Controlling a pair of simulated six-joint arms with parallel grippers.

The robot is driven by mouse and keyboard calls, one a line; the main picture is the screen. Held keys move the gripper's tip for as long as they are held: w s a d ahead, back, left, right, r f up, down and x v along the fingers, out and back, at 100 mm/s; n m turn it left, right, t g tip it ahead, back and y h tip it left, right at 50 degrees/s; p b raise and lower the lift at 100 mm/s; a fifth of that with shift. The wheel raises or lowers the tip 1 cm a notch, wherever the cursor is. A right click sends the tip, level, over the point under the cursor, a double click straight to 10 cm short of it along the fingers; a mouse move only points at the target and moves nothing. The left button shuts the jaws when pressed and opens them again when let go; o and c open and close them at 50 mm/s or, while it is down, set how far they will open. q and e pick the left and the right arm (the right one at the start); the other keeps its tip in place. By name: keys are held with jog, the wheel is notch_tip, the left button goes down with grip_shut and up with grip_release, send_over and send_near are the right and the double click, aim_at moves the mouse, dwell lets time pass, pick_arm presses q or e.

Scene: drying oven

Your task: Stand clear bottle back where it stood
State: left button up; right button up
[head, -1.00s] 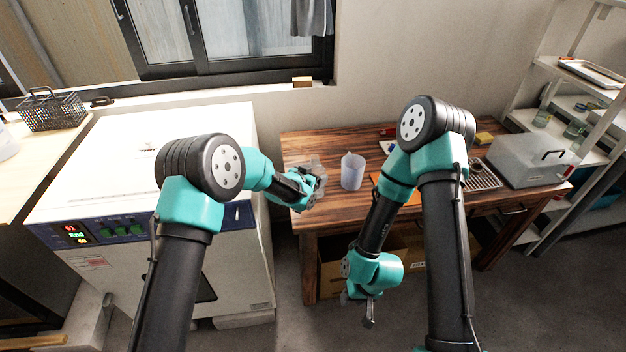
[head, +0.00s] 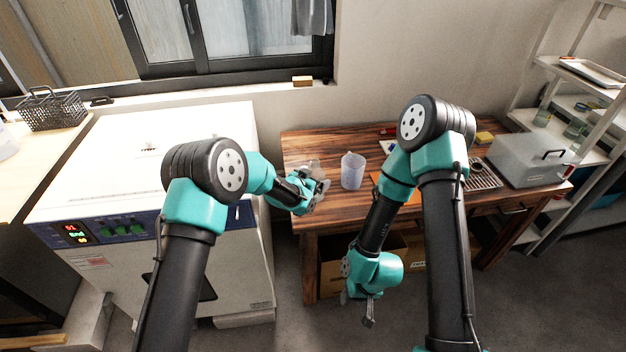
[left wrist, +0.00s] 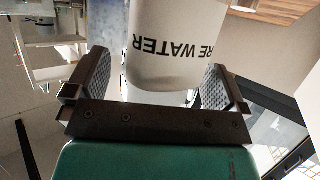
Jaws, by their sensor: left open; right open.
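The clear bottle, with "RE WATER" lettering showing, fills the middle of the left wrist view (left wrist: 165,55). My left gripper's two ridged fingers (left wrist: 155,82) are open, one on each side of the bottle, with a gap visible at least on the right. My right gripper (head: 368,308) is open and empty, low in front of the table.
The white oven (head: 120,170) is to the left. A grey lidded box (head: 533,160) and a slotted rack (head: 482,176) are at the table's right.

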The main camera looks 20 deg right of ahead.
pick_arm(q)
jog(key=v, duration=1.2)
